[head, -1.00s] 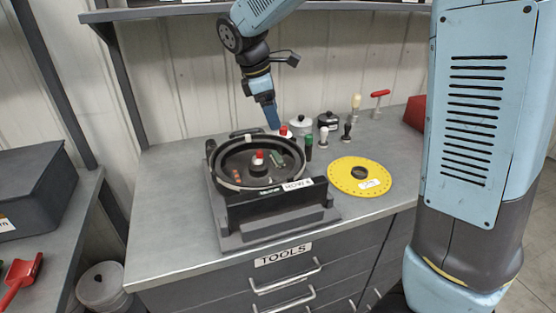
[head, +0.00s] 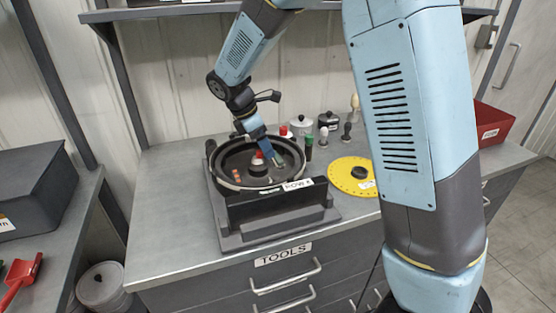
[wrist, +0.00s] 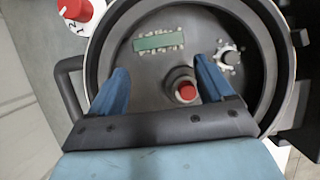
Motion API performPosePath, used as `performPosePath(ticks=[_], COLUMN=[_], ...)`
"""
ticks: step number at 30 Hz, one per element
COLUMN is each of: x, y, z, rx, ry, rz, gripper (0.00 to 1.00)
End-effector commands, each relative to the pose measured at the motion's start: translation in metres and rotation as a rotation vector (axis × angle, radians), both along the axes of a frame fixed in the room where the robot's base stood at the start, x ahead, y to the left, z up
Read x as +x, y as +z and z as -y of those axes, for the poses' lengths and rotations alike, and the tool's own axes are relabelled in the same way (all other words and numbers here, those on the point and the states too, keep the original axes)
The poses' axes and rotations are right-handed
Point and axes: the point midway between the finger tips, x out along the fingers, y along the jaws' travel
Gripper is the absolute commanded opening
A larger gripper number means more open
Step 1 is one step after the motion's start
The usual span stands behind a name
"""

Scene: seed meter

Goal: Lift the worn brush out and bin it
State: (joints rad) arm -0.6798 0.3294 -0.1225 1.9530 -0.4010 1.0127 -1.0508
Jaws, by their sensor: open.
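A green strip with ragged pale tufts along its edges, which looks like the worn brush (wrist: 160,42), lies inside the round black meter housing (wrist: 254,40). In the head view the brush (head: 279,162) is partly behind my gripper (head: 272,157). My gripper (wrist: 160,66) is open and empty, its fingers inside the housing's outline. The brush is just beyond the fingertips, with bare floor between. A red-topped hub (wrist: 187,91) sits near the right finger. A red bin (head: 492,124) with an unreadable label stands at the bench's right end.
A red numbered dial (wrist: 74,8) is outside the housing. A lidded pail (head: 101,285) stands at lower left.

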Motion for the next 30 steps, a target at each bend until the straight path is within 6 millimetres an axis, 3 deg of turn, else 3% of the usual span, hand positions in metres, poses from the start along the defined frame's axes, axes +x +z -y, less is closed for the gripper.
performPosePath(ticks=[15, 24, 30], x=[0.008, 0.009, 0.009], y=[-0.045, -0.049, -0.049], z=[0.024, 0.026, 0.026], rx=[-0.001, 0.000, 0.000], ry=[-0.001, -0.001, -0.002], rz=[-0.002, -0.001, 0.000], gripper=[0.81, 0.81, 0.62])
